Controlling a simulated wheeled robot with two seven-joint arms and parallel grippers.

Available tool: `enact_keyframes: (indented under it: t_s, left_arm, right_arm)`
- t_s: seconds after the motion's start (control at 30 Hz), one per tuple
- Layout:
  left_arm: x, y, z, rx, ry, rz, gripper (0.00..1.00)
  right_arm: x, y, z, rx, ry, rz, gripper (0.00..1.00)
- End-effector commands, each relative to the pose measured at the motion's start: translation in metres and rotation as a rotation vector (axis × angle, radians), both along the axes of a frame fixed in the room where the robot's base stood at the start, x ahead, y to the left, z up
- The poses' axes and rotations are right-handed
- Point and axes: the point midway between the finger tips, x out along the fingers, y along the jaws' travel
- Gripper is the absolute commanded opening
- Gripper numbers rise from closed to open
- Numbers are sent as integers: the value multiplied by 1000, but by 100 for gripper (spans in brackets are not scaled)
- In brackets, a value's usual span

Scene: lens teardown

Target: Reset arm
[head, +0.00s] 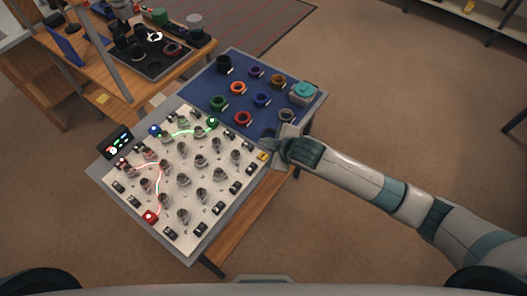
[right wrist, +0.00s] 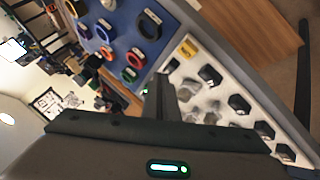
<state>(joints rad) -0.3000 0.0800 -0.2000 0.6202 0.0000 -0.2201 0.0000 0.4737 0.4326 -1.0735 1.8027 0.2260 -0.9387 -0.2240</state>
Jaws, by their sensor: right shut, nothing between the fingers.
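My right arm (head: 370,185) comes in from the lower right in the head view and reaches to the table's right edge. My right gripper (head: 270,145) is shut and empty, over the border between the blue mat and the white board. In the right wrist view its fingers (right wrist: 160,88) show together, with nothing between them. I cannot tell whether it touches the surface. My left gripper is not in view.
The white board (head: 176,228) holds several grey knobs, black blocks and glowing red and green lines. The blue mat (head: 205,90) carries several coloured rings and a teal-topped item (head: 303,92). A wooden bench (head: 190,62) stands upper left. Floor at right is clear.

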Motion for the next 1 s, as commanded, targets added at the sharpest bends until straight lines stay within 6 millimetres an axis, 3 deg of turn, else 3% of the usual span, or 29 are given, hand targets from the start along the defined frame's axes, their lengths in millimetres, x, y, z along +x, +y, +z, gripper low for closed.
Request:
enact_keyframes:
  t_s: [0.73, 1.0]
  left_arm:
    - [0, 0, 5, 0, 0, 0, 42]
    - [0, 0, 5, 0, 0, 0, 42]
  right_arm:
    - [-2, 1, 4, 3, 3, -3, 0]
    - [-29, 6, 5, 64, 59, -66, 0]
